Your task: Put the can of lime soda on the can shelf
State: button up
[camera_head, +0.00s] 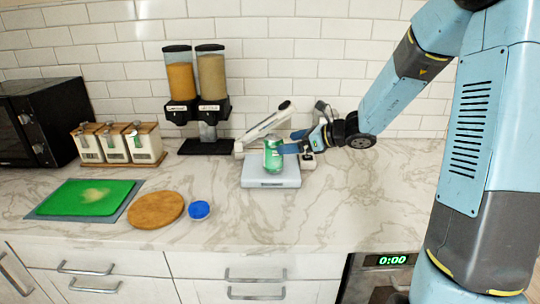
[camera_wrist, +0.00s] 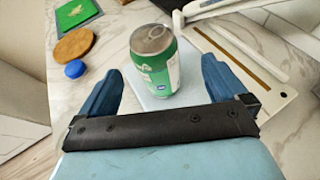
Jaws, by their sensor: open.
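The green and white can of lime soda (camera_head: 273,155) stands upright on a pale flat scale (camera_head: 270,180) on the counter. The wrist view also shows the can (camera_wrist: 156,62), with its silver lid facing up. My gripper (camera_head: 294,142) comes in from the right at the can. In the wrist view my gripper (camera_wrist: 161,70) is open, with one blue finger to each side of the can. I cannot tell whether either finger touches it. No shelf is clearly recognisable as the can shelf.
A white slanted stand (camera_head: 268,124) is close behind the can. Two dispensers (camera_head: 196,88), wooden-lidded canisters (camera_head: 118,143) and a black microwave (camera_head: 38,122) line the back left. A green board (camera_head: 88,197), a round wooden board (camera_head: 156,209) and a blue lid (camera_head: 199,210) lie front left.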

aim_at(273, 145)
jog(key=shift+s+x, duration=0.1)
jog(key=shift+x, duration=1.6)
jog(key=shift+s+x, duration=0.15)
jog(key=shift+x, duration=1.6)
jog(key=shift+a, duration=0.1)
jog(key=shift+c, duration=0.4)
jog(key=shift+r, duration=0.1)
jog(key=c, duration=1.4)
jog(key=shift+r, duration=0.1)
